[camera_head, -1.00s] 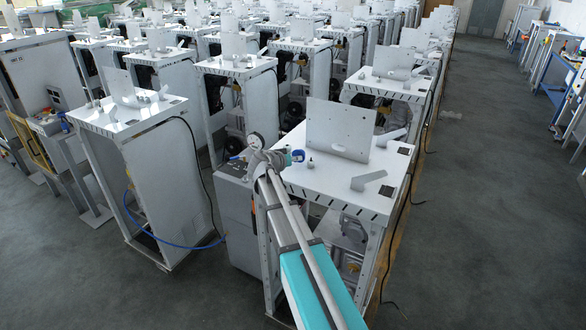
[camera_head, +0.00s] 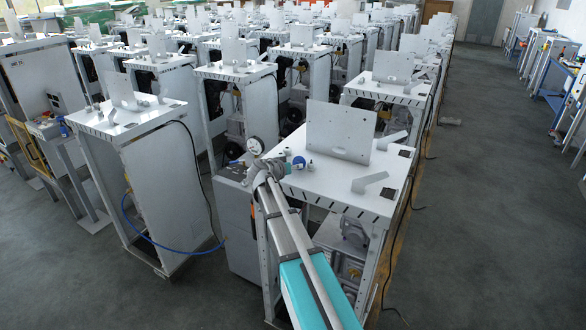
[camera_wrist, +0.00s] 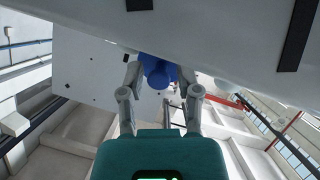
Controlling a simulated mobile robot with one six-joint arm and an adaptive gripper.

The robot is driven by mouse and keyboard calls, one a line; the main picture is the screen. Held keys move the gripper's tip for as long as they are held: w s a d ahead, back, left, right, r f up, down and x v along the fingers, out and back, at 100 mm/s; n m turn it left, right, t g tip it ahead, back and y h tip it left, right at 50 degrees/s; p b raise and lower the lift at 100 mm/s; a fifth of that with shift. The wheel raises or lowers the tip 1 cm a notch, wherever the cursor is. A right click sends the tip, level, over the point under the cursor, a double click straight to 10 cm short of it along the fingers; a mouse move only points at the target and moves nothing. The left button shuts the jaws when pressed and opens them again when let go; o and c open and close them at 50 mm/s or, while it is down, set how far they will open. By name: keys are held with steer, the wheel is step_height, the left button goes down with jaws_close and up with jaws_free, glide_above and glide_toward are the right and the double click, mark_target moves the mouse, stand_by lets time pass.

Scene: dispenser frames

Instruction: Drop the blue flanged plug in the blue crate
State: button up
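The blue flanged plug (camera_wrist: 158,72) sits between the two grey fingers of my gripper (camera_wrist: 157,78) in the wrist view. The fingers flank it closely; whether both press on it is not clear. In the head view the plug is a small blue shape (camera_head: 299,162) by the left part of the nearest white cabinet top (camera_head: 330,188), beside the end of my arm. My gripper is small and partly hidden there. I cannot make out a blue crate in either view.
An upright white plate (camera_head: 340,132), a small grey knob (camera_head: 310,166) and an angled grey bracket (camera_head: 369,182) stand on the same top. Other cabinets stand close behind and left. The floor at right (camera_head: 490,220) is clear.

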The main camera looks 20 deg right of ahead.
steer(key=shift+o, duration=0.4)
steer(key=shift+r, duration=0.2)
steer(key=p+v, duration=0.4)
steer(key=v, duration=0.8)
steer(key=shift+p, duration=0.35)
steer(key=shift+s+f, duration=0.1)
steer(key=shift+f, duration=0.05)
steer(key=s+a+f+n+g+y, duration=0.2)
steer(key=s+a+f+y, duration=0.1)
steer(key=s, duration=0.5)
steer(key=s+a+f+n+g+y, duration=0.2)
steer(key=s+a+f+n+y, duration=0.1)
steer(key=s, duration=0.5)
steer(key=s+a+f+n+g+y, duration=0.2)
steer(key=s+a+f+y, duration=0.3)
steer(key=s, duration=0.3)
steer(key=shift+a+f+g+y, duration=0.3)
steer(key=shift+f+y, duration=0.1)
steer(key=shift+y, duration=0.1)
steer(key=shift+f, duration=0.1)
